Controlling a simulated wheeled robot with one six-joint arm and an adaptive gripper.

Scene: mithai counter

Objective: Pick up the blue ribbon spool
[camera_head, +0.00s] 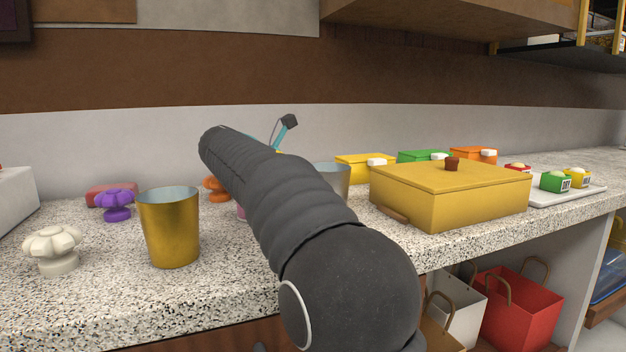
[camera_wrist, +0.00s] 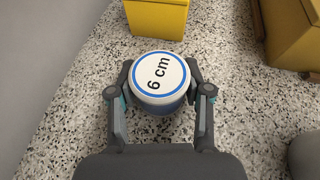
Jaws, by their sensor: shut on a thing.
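The blue ribbon spool (camera_wrist: 158,72) shows in the wrist view as a short round piece with a white top, a blue ring around its edge and the print "6 cm". My gripper (camera_wrist: 159,82) is shut on it, with one finger at its left side and one at its right. I cannot tell whether the spool touches the counter or is just above it. In the head view my arm hides the spool and most of my gripper; only a small part of the gripper shows above the arm.
A yellow box (camera_wrist: 157,18) stands just beyond the spool. On the speckled counter (camera_head: 110,290) are a brass tumbler (camera_head: 169,228), a large yellow lidded box (camera_head: 450,196), a purple knobbed piece (camera_head: 116,205) and a white one (camera_head: 53,248). A wall runs along the left in the wrist view.

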